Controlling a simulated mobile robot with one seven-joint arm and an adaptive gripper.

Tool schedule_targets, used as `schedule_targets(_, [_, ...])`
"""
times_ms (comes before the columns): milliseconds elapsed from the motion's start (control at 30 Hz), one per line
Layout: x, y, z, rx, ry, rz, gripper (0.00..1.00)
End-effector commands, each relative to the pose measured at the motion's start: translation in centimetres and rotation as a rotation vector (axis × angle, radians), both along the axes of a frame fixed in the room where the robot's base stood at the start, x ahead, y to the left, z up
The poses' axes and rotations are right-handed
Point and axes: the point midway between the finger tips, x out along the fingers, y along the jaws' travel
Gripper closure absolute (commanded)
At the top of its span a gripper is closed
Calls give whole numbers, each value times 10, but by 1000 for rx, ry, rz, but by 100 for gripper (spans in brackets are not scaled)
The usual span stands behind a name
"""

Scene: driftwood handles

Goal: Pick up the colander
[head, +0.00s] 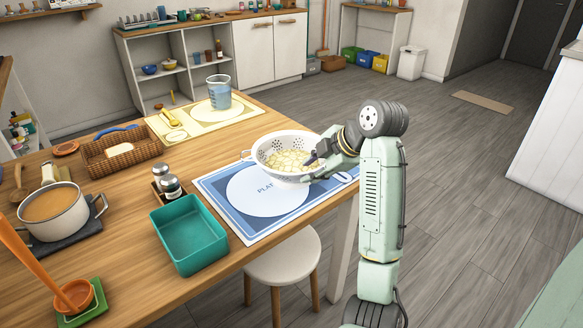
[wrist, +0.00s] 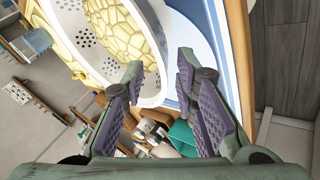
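The colander (head: 292,142) is white with small round holes, two-handled, and holds pale yellow pieces. It appears upright over the blue placemat (head: 237,219) near the table's right edge. My gripper (head: 316,163) is at its right side, one dark finger over the inside of the rim. In the wrist view the colander (wrist: 152,40) fills the upper left. There my gripper (wrist: 161,77) has its purple-padded fingers spread, with the rim edge showing between them, nearer the left finger. Whether either finger touches the wall I cannot tell.
A teal bin (head: 188,236), salt and pepper shakers (head: 170,186), a wicker basket (head: 122,152) and a pot (head: 54,212) stand left of the colander. A measuring jug (head: 219,92) stands behind on a yellow placemat (head: 166,124). A stool (head: 284,258) is below the table edge.

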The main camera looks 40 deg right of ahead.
Motion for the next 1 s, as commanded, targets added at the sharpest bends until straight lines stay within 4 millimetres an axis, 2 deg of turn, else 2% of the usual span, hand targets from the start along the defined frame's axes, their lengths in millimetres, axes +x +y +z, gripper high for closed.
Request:
schedule_targets(167, [9, 3, -9, 1, 1, 0, 73])
schedule_targets(500, [37, 10, -41, 0, -1, -1, 73])
schedule_targets(733, [38, 10, -43, 0, -2, -1, 73])
schedule_targets(1000, [38, 10, -43, -1, -1, -1, 90])
